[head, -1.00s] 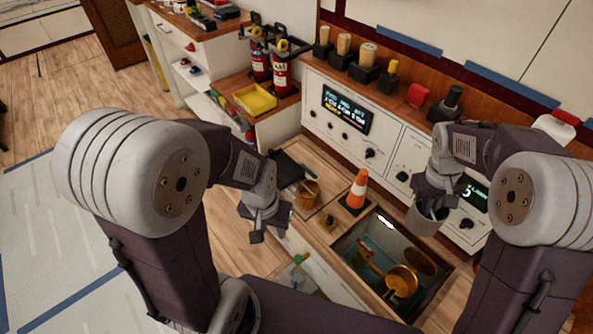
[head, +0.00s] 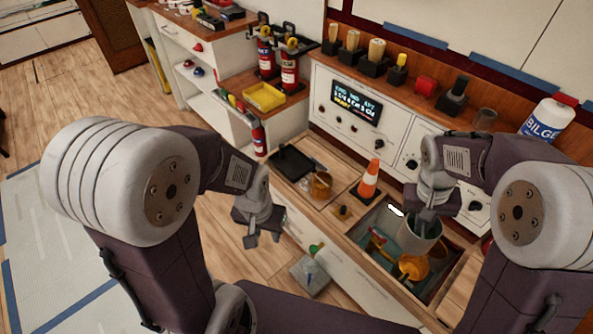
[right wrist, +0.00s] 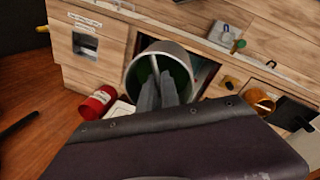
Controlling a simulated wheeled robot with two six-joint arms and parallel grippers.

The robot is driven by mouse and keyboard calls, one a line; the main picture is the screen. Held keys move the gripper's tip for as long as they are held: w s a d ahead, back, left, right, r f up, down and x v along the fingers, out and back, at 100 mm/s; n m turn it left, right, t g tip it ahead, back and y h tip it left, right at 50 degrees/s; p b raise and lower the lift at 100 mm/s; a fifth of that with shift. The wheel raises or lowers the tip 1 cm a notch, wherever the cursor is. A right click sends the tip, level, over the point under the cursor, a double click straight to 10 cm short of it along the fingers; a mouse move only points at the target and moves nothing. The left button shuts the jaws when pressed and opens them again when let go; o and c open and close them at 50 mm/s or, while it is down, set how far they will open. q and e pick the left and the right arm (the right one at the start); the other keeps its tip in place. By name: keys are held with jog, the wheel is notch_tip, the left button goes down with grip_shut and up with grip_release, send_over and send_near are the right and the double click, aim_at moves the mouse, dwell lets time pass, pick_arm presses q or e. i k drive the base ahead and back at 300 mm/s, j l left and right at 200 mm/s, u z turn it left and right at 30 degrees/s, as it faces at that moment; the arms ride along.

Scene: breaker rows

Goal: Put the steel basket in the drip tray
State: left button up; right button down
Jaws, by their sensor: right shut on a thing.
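The grey cylindrical basket (head: 419,236) hangs from my right gripper (head: 428,212), over the open recess in the counter. In the right wrist view the basket (right wrist: 133,75) shows its round mouth and dark green inside, with the gripper fingers (right wrist: 158,92) reaching into the mouth; their exact grip is hard to see. A flat black tray (head: 290,160), which may be the drip tray, lies at the left end of the counter, apart from the basket. My left gripper (head: 263,241) is open and empty, in front of the counter.
The recess (head: 368,222) holds an orange-gold pan (head: 412,267). An orange cone (head: 369,180) and a copper-coloured pot (head: 321,184) stand between the recess and the black tray. A yellow bin (head: 264,97) and fire extinguishers (head: 289,70) are farther back. A white BILGE bottle (head: 547,120) stands on the right ledge.

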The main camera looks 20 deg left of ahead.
aim_at(292, 164)
jog(key=j, duration=2.2)
jog(key=i+j, duration=0.15)
jog(key=i, duration=0.2)
jog(key=i+j, duration=0.15)
jog(key=i, duration=0.2)
